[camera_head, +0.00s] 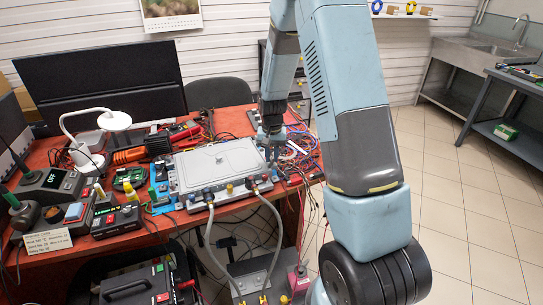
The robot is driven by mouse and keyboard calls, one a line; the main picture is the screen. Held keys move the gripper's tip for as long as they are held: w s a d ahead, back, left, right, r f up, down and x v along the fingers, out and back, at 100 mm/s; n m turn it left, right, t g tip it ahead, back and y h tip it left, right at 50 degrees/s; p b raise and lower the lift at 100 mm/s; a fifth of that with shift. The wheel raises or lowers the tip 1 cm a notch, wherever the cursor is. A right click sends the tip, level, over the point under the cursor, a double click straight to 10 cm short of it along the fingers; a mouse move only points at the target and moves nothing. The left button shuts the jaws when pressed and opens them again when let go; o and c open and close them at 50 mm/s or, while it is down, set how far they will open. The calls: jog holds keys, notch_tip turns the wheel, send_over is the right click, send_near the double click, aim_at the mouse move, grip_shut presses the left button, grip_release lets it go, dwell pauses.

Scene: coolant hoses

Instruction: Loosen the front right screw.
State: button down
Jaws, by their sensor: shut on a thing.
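A light grey rectangular plate (218,163) with a small fitting at its middle lies on a flat unit on the red workbench.
Two grey hoses (279,235) run from the unit's front down to a grey box (262,278) on the floor. Loose wires (298,148) lie right of my gripper. A white lamp (115,121) and control boxes (50,185) crowd the left. The tiled floor right is clear.

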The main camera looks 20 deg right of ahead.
jog(key=n, duration=0.4)
jog(key=shift+w+r, duration=0.1)
jog(key=shift+w, duration=0.05)
jog(key=shift+n, duration=1.9)
jog(key=c, duration=1)
grip_release()
notch_tip(320, 180, up, 14)
jog(key=shift+f, duration=0.2)
